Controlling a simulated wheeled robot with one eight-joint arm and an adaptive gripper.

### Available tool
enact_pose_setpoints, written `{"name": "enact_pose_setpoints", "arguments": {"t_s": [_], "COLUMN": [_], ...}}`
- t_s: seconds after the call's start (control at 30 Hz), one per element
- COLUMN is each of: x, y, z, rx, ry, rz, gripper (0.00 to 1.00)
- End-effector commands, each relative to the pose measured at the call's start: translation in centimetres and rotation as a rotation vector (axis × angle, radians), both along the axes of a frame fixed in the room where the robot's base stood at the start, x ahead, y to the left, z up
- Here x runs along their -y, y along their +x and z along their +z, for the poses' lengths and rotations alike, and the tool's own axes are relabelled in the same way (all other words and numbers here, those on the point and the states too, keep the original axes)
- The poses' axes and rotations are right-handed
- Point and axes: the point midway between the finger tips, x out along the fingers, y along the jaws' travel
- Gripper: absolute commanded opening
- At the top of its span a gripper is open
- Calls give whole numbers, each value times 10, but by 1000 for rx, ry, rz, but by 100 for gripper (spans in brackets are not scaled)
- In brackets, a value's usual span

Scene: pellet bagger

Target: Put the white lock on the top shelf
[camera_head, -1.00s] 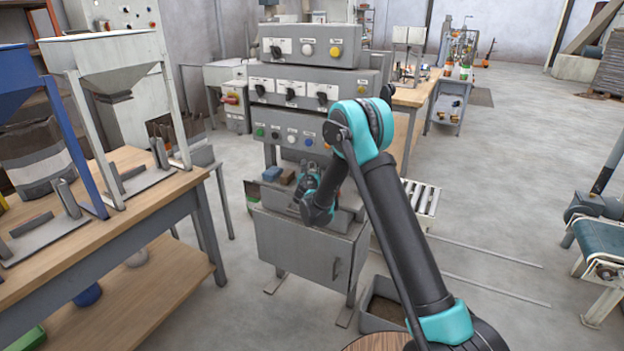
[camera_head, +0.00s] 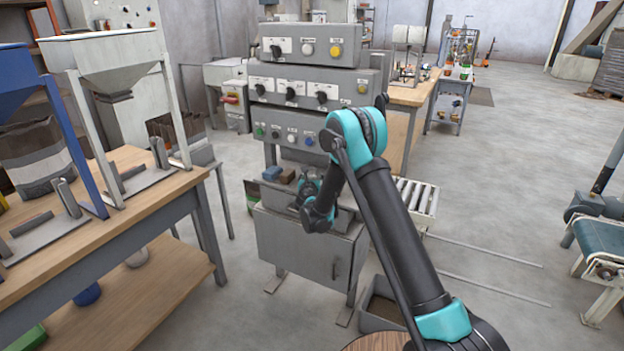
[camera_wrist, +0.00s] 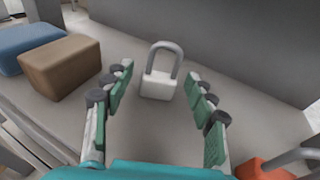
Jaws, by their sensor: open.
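The white lock (camera_wrist: 158,86) has a white body and a grey shackle. In the wrist view it stands on a grey surface (camera_wrist: 135,128), between and just beyond the tips of my gripper (camera_wrist: 160,85). My gripper is open, with one green-padded finger on each side, and nothing is held. In the head view my arm hides the gripper's fingers and the lock. The grey surface is a ledge on the front of the control-panel stand (camera_head: 310,250). I cannot tell which surface is the top shelf.
A brown block (camera_wrist: 60,68) and a blue block (camera_wrist: 25,45) sit left of the lock. An orange lock (camera_wrist: 262,168) is at the lower right. A grey wall rises behind the lock. A wooden bench (camera_head: 130,230) stands left, and open floor (camera_head: 500,200) lies right.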

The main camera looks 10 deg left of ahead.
Motion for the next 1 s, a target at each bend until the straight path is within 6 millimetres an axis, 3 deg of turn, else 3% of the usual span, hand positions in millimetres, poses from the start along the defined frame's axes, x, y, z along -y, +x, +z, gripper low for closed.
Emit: {"name": "enact_pose_setpoints", "arguments": {"t_s": [0.13,0.27,0.7,1.0], "x": [0,0,3,5], "y": [-1,-17,-100,-118], "z": [4,7,23,26], "rx": [0,0,0,0], "ry": [0,-1,0,0], "rz": [0,2,2,0], "gripper": [56,56,56,56]}}
